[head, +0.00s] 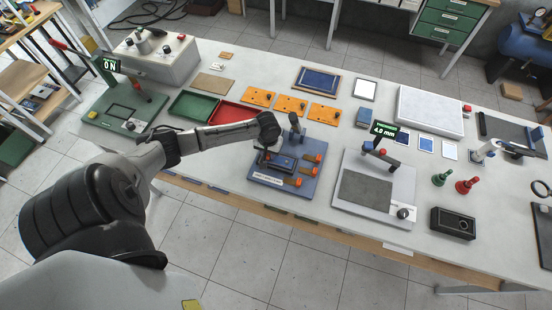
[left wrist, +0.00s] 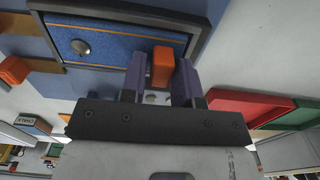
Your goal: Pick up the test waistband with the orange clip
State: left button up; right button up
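The test waistband (left wrist: 115,45) is blue denim with a round metal button and orange stitching, set in a dark frame. In the head view it (head: 281,163) lies on the blue board (head: 265,181), partly covered by my left gripper. The orange clip (left wrist: 162,68) stands at the waistband's edge in the left wrist view. My left gripper (left wrist: 160,80) is open, with one finger on each side of the clip. A gap shows on the clip's left; contact on its right is unclear. My right gripper is in neither view.
Other orange pieces (head: 313,158) sit on the board's right side, and a post (head: 296,128) rises behind. A red tray (head: 232,112) and a green tray (head: 194,106) lie left. A grey fixture (head: 362,190) with a display stands right.

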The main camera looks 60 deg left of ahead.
pick_arm(q)
grip_shut()
jog(key=shift+r, duration=0.2)
